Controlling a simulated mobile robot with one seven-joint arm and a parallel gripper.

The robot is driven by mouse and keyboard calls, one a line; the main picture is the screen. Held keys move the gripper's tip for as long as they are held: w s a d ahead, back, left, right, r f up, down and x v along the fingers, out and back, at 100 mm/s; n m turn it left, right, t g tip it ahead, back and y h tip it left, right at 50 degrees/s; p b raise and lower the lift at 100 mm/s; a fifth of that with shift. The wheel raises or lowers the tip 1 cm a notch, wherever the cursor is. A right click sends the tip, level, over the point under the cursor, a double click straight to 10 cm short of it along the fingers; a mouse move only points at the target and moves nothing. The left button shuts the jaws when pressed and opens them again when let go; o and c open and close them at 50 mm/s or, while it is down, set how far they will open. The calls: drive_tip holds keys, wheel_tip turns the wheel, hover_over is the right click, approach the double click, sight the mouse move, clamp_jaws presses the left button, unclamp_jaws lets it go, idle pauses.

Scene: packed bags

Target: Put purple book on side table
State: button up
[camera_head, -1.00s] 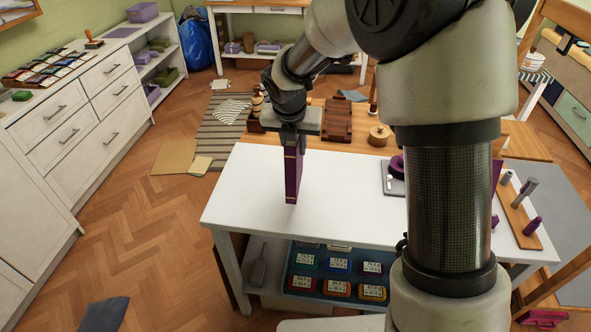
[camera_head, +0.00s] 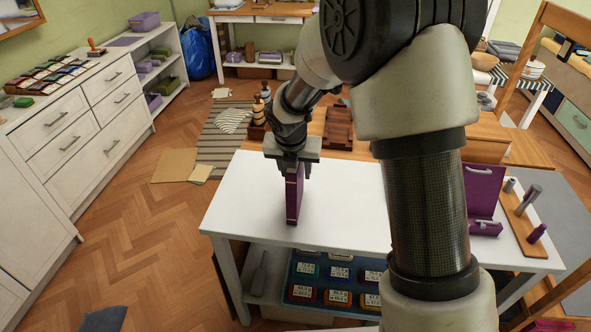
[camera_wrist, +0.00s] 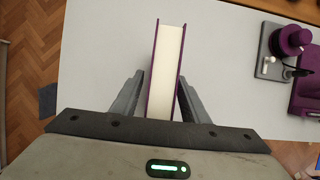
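The purple book (camera_head: 293,199) is upright over the left part of the white side table (camera_head: 250,188), near its front left. My gripper (camera_head: 291,166) is above the book, with its fingers around the book's upper end. In the wrist view the book (camera_wrist: 167,62) shows its white page edges and purple covers between the two fingers (camera_wrist: 155,98), which are at or very near its covers. The book's lower end looks at or just above the table top; I cannot tell if it touches.
A purple stand (camera_head: 483,190) and a wooden board (camera_head: 520,212) with grey and purple pieces occupy the table's right. Labelled containers (camera_head: 338,271) sit on the shelf below. A wooden table (camera_head: 365,143) with wooden items adjoins behind. The tabletop's left is mostly clear.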

drive_tip(key=p+v, duration=0.2)
drive_tip(key=v, duration=1)
drive_tip(key=shift+r, duration=0.2)
drive_tip(key=s+d+r+m, duration=0.8)
drive_tip(key=s+r+m, duration=0.15)
drive_tip(key=m, duration=0.45)
drive_tip(key=s+d+r+m, duration=0.1)
drive_tip(key=s+d+m, duration=0.1)
drive_tip(key=s+m, duration=0.5)
drive_tip(key=s+d+r+m+t, duration=0.1)
drive_tip(key=s+d+m, duration=0.1)
drive_tip(key=s+m, duration=0.6)
drive_tip(key=m, duration=0.4)
drive_tip(key=shift+s+m+y, duration=0.3)
drive_tip(key=shift+m+y, duration=0.1)
drive_tip(key=shift+d+r, duration=0.1)
